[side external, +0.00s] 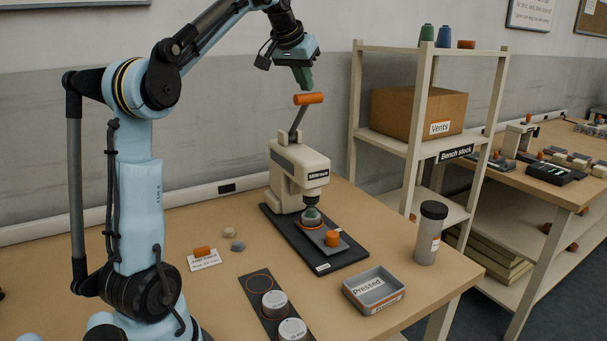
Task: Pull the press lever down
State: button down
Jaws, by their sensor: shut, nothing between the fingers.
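The cream press (297,172) stands on a black base at the back of the bench. Its grey lever rises from the top, tilted up to the right, and ends in an orange handle (309,99). My gripper (303,83), with green fingers, is shut and empty just above the orange handle. I cannot tell whether the fingertips touch the handle. A small round piece with a green top (312,215) sits under the press head, on a grey plate (318,236) beside an orange knob (332,239).
A grey tray labelled "Pressed" (374,289) and a dark-capped bottle (430,233) stand right of the press. A black strip (257,300) holds round tins in front. Shelves with a "Vents" box (418,112) stand behind right.

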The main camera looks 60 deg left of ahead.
aim_at(307, 97)
jog(key=shift+f, duration=1.5)
jog(key=shift+d+f, duration=0.1)
jog(key=shift+d, duration=0.05)
jog(key=shift+d+f, duration=0.5)
jog(key=shift+f, duration=0.05)
jog(key=shift+d+f, duration=0.1)
jog(key=shift+f, duration=0.05)
jog(key=shift+d+f, duration=0.45)
jog(key=shift+f, duration=0.15)
